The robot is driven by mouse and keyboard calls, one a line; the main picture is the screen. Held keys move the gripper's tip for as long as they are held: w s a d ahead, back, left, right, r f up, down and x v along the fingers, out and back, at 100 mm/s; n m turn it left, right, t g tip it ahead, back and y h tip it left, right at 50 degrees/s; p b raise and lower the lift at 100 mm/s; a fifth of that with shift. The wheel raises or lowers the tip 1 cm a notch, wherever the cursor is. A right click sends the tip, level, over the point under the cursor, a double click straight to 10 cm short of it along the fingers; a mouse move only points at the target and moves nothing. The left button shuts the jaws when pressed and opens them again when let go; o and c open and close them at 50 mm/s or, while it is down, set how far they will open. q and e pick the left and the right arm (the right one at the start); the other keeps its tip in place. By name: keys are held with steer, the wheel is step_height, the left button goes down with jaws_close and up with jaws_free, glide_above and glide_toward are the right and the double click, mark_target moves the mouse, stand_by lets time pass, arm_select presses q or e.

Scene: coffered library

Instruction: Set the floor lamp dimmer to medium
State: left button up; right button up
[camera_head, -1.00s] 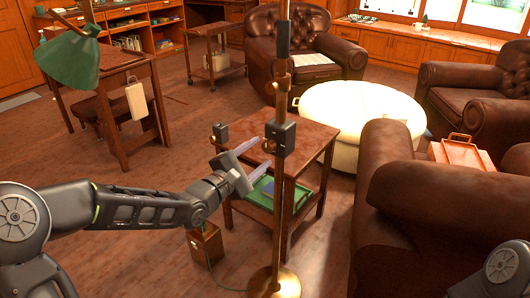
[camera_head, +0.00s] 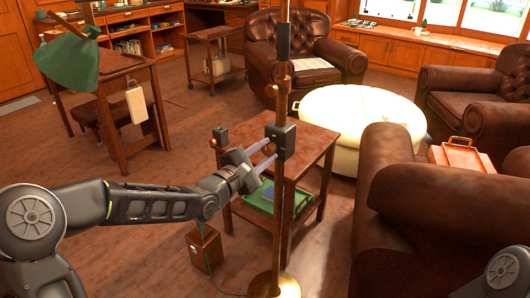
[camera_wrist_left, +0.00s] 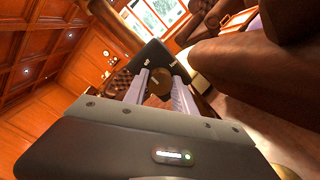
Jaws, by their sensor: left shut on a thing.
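The floor lamp's brass pole (camera_head: 280,215) stands upright in front of the side table, on a round brass base (camera_head: 273,287). A dark dimmer box (camera_head: 287,137) is fixed on the pole and also shows in the left wrist view (camera_wrist_left: 152,54), with small pale markings too small to read surely. My left gripper (camera_head: 264,158) reaches the box from the left, its two pale fingers shut on a round brownish knob (camera_wrist_left: 160,88) on the box's face. The fingers partly hide the knob, and its setting cannot be told. My right gripper is out of view.
The wooden side table (camera_head: 312,142) with a green tray (camera_head: 266,203) stands right behind the pole. A brown leather armchair (camera_head: 410,215) is close on the right. A wooden box (camera_head: 204,250) with a cord sits on the floor. Open floor lies to the left.

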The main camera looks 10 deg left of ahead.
arm_select(q)
jaws_close()
